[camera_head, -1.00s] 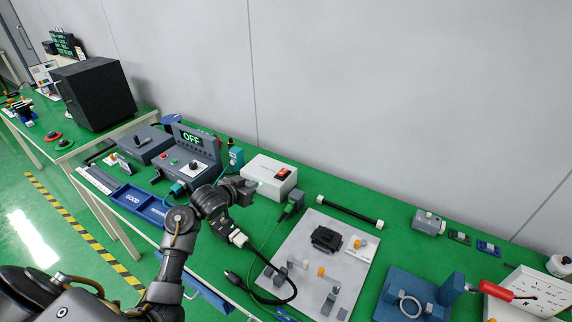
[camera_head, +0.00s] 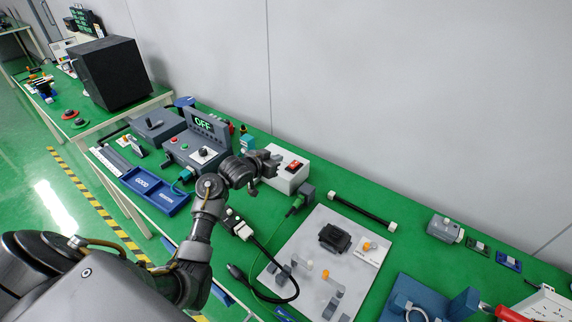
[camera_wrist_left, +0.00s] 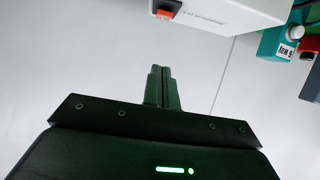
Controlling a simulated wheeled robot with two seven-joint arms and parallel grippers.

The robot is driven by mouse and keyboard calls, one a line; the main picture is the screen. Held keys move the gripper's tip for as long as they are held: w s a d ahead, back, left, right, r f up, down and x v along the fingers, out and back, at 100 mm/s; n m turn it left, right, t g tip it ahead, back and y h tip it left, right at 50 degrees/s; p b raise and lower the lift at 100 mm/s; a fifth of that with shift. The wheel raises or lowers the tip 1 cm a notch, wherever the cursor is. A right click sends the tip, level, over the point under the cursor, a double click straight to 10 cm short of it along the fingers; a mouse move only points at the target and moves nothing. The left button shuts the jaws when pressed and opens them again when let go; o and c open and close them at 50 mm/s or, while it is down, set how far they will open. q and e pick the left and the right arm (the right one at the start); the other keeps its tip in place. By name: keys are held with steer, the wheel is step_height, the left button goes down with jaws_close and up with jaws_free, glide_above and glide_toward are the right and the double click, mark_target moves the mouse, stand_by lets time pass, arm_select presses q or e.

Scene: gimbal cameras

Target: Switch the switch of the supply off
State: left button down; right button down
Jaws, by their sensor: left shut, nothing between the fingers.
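The supply, a white box (camera_head: 287,181), stands on the green bench near the wall. Its red rocker switch (camera_head: 294,166) is on its top and also shows in the left wrist view (camera_wrist_left: 168,9), at the edge of the white box (camera_wrist_left: 225,12). My left gripper (camera_head: 273,163) is beside the box at its left end. In the left wrist view its fingers (camera_wrist_left: 161,72) are shut together and empty, just below the switch in the picture. I see a gap there, and cannot tell contact. The switch's position is not clear. My right gripper is not in view.
A grey console (camera_head: 198,140) with an "OFF" display stands left of the box. A black plug (camera_head: 307,191) is at the box's right, and a grey plate (camera_head: 325,255) with parts lies in front.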

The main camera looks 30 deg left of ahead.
mark_target(294, 164)
arm_select(q)
steer(key=x, duration=0.6)
steer(key=shift+w+d+p, duration=0.1)
steer(key=shift+w+p, duration=0.2)
step_height(294, 164, down, 3)
steer(key=shift+r+p, duration=0.25)
steer(key=shift+p, duration=0.1)
steer(key=shift+s+f, duration=0.2)
steer(key=shift+f, duration=0.7)
